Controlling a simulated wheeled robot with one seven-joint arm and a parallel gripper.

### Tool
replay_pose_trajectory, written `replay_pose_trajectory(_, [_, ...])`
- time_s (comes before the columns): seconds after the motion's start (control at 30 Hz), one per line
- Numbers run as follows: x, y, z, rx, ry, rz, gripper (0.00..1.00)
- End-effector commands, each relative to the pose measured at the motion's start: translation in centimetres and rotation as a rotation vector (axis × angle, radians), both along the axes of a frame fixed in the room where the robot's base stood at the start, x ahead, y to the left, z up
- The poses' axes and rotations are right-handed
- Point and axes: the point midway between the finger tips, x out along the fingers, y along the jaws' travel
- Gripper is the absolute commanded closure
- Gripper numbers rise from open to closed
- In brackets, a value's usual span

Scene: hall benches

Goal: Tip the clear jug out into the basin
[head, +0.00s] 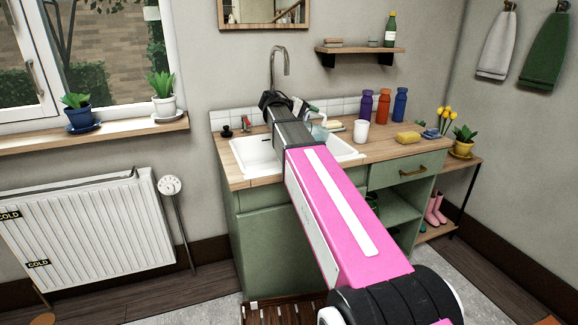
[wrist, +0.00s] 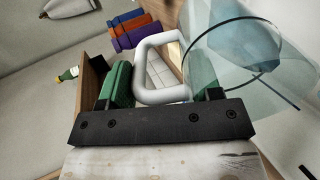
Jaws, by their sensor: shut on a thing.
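The clear jug (wrist: 245,50) is see-through and bluish, with a thick white handle (wrist: 165,42). My gripper (wrist: 162,84) has green finger pads on both sides of this handle and is shut on it. The jug body is right of the fingers in the wrist view. In the head view my gripper (head: 300,108) is over the right part of the white basin (head: 248,158), and the jug is mostly hidden behind my arm. How far the jug tilts and whether anything is in it, I cannot tell.
A white cup (head: 361,132), several coloured bottles (head: 383,106) and a yellow sponge (head: 408,138) stand on the counter right of the basin. The tap (head: 279,62) rises behind it. A wall shelf (head: 360,51) hangs above. A black plug (head: 227,131) lies at left.

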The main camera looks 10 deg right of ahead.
Motion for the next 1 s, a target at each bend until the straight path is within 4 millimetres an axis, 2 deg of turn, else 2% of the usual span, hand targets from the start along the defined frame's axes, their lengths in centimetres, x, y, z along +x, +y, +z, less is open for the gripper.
replay_pose_trajectory(0.63, [0.00, 0.02, 0.03, -0.003, 0.000, 0.000, 0.95])
replay_pose_trajectory(1.0, [-0.07, 0.59, 0.44, -0.063, -0.008, -0.001, 0.95])
